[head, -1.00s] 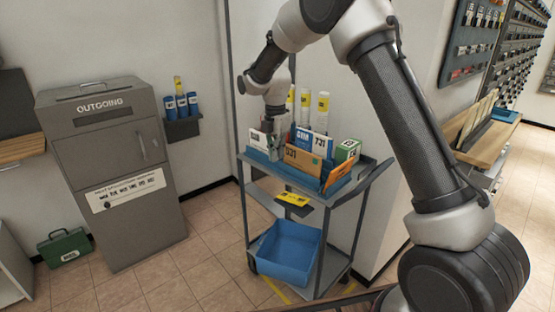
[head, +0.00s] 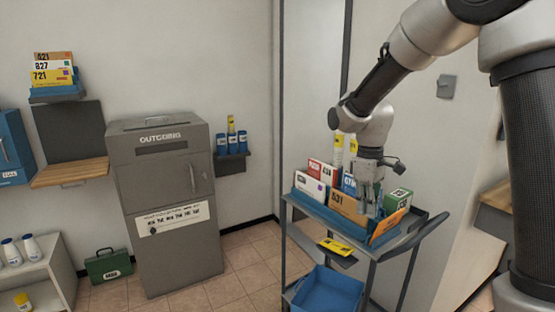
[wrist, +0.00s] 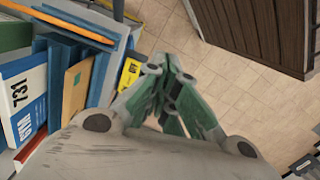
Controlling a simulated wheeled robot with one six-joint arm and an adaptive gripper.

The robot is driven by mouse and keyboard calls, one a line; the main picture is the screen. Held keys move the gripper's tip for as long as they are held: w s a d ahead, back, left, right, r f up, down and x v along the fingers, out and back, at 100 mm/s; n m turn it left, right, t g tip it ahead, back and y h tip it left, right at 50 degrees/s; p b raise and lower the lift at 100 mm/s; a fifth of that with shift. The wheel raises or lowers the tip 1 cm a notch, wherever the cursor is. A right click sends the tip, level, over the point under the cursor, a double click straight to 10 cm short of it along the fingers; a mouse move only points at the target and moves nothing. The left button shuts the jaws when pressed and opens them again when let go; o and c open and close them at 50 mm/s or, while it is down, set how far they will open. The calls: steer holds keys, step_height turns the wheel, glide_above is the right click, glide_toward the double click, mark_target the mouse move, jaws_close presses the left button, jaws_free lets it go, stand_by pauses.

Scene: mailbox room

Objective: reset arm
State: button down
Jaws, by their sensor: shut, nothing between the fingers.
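My gripper (head: 368,206) hangs from my arm in front of the upper tray of the grey cart (head: 432,228) in the head view. In the wrist view my gripper (wrist: 166,66) has its green-padded fingers together with nothing between them. The tray's mail stands close by on the left of the wrist view, including a white and blue "731" packet (wrist: 24,102) and a brown envelope (wrist: 76,86). I cannot tell the exact gap between the fingers and the mail.
A blue bin (head: 328,290) sits low on the cart. A yellow card (head: 336,246) lies below the tray. The grey OUTGOING box (head: 165,240) stands left, beside a green case (head: 108,266). Tiled floor (wrist: 215,85) is open beneath the gripper.

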steer(key=s+d+r+m+t, duration=0.2)
steer(key=s+d+r+m, duration=0.2)
steer(key=s, duration=0.7)
steer(key=s+d+r+m+t, duration=0.3)
steer(key=s+d+r, duration=0.5)
steer(key=s, duration=0.4)
steer(key=shift+d+r+m+t, duration=0.2)
steer(key=shift+m+t, duration=0.1)
steer(key=shift+m, duration=0.5)
